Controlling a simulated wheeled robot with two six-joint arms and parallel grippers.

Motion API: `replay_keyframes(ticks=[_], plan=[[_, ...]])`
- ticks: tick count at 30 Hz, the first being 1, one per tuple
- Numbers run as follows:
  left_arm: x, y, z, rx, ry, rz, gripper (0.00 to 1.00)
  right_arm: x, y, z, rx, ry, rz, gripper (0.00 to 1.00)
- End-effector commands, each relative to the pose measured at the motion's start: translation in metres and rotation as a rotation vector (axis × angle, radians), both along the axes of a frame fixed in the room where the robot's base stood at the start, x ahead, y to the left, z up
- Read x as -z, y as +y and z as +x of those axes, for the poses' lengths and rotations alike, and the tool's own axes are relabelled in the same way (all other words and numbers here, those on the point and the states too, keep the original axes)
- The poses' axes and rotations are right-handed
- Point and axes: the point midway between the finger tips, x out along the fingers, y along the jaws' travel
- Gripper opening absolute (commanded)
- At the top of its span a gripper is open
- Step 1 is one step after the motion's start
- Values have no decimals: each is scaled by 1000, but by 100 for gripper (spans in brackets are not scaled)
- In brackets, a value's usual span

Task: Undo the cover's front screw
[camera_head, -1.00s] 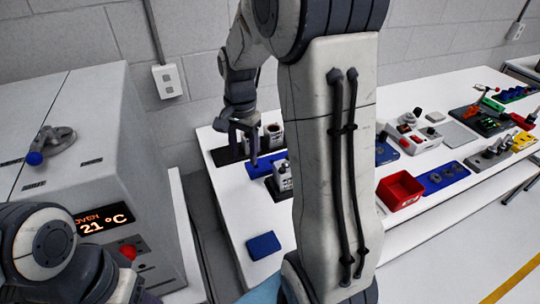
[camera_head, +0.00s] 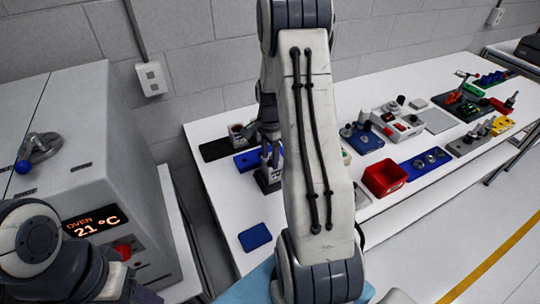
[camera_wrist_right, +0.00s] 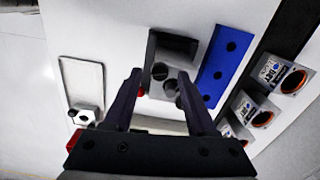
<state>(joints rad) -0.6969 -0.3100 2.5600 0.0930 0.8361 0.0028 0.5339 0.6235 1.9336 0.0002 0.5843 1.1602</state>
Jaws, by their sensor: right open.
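A small grey unit with a dark top (camera_head: 268,178) stands on the white table, partly behind my right arm. In the right wrist view this unit (camera_wrist_right: 172,70) shows round dark screw heads or holes on its pale face; I cannot tell which is the cover's front screw. My right gripper (camera_head: 271,153) is over the unit. In the right wrist view its two fingers (camera_wrist_right: 158,78) are apart, with the unit's face showing between and beyond their tips. I see no contact. My left arm comes in at the lower left; its gripper is not visible.
A blue strip with holes (camera_head: 247,160) lies beside the unit, and a black tray (camera_head: 215,150) lies beyond. A blue pad (camera_head: 255,237) lies nearer on the table. A red bin (camera_head: 384,178) and several devices stand to the right. An oven (camera_head: 90,170) is at the left.

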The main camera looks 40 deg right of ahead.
Motion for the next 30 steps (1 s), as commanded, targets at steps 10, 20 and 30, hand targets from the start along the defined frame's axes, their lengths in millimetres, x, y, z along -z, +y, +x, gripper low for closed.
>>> replay_keyframes(ticks=[10, 20, 30], plan=[[-1, 0, 0, 0, 0, 0, 57, 7, 0, 0, 0, 0, 0, 57], [-1, 0, 0, 0, 0, 0, 57, 7, 0, 0, -1, 0, 0, 0], [0, 0, 0, 0, 0, 0, 57, 7, 0, 0, -91, 0, 0, 0]])
